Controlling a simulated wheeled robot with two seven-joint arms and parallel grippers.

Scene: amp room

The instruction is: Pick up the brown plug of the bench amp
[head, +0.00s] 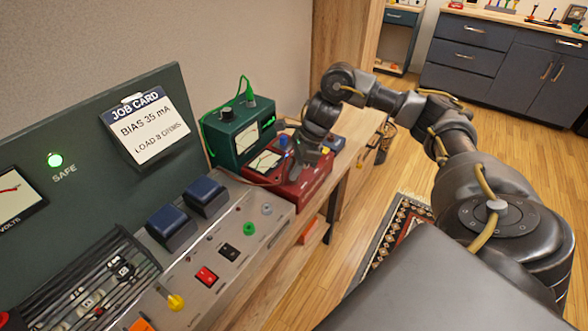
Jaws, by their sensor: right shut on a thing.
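My right gripper (301,162) is over the red meter box (312,182) on the bench, pointing down. It is shut on the brown plug, which is small and mostly hidden by the fingers. A thin brownish lead (255,181) runs from the panel side across the front of the red box toward the gripper. I cannot tell whether the plug sits in a socket or is clear of it. My left gripper is out of view.
A green meter box (237,135) with a green lead stands behind the red box. A dark upright panel (85,150) carries a job card (146,128) and a lit green SAFE lamp (54,160). A barred grille (88,285) is at lower left.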

